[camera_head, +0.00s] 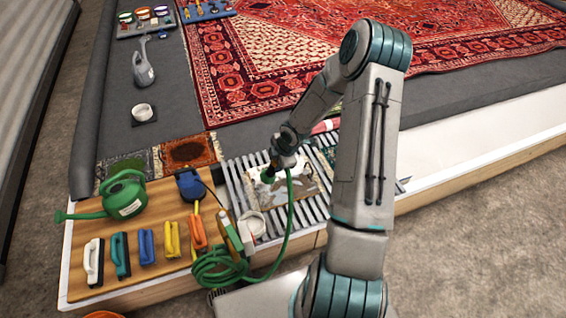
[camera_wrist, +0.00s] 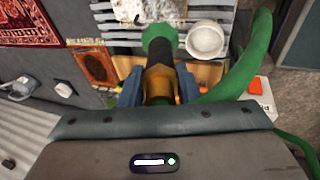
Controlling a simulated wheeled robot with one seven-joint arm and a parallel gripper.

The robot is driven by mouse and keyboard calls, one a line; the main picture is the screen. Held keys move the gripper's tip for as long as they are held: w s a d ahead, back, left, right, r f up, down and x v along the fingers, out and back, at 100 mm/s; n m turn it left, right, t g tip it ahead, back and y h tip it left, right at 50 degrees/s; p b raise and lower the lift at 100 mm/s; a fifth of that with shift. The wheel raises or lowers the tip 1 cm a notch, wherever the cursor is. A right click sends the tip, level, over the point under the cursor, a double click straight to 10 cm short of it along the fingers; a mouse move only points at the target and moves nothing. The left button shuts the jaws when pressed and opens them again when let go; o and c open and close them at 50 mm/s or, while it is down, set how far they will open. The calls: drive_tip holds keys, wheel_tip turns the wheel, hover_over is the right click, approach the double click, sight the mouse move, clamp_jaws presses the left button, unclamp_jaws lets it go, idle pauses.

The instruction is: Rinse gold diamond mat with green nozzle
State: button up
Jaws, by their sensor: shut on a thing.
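My gripper (camera_head: 279,160) is shut on the green nozzle (camera_head: 268,175), above the slatted rack (camera_head: 320,200). In the wrist view the fingers of my gripper (camera_wrist: 158,88) sit either side of the dark and brass body of the nozzle (camera_wrist: 159,40), whose green head points away. A green hose (camera_head: 290,215) runs from it to a coil at the rack's front left. The mat (camera_head: 300,192) lies flat on the rack below the nozzle, with white and brown patches over it; its diamond pattern is not clear. Its edge also shows in the wrist view (camera_wrist: 140,8). My arm hides part of the rack.
A white bowl (camera_head: 252,224) stands at the rack's left. A wooden board (camera_head: 150,265) holds a green watering can (camera_head: 122,196), several brushes and a blue-headed tool (camera_head: 190,185). Small rug samples (camera_head: 188,152) lie behind. A large red rug (camera_head: 300,40) covers the back.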

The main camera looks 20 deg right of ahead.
drive_tip(key=shift+w+r+p, duration=0.15)
drive_tip(key=shift+w+p, duration=0.15)
drive_tip(key=shift+w, duration=0.1)
drive_tip(key=shift+w+p, duration=1.1)
drive_tip(key=shift+w, duration=2.15)
drive_tip(key=d+b, duration=0.1)
drive_tip(key=d, duration=2.6)
drive_tip(key=shift+b, duration=0.3)
drive_tip(key=shift+w, duration=0.1)
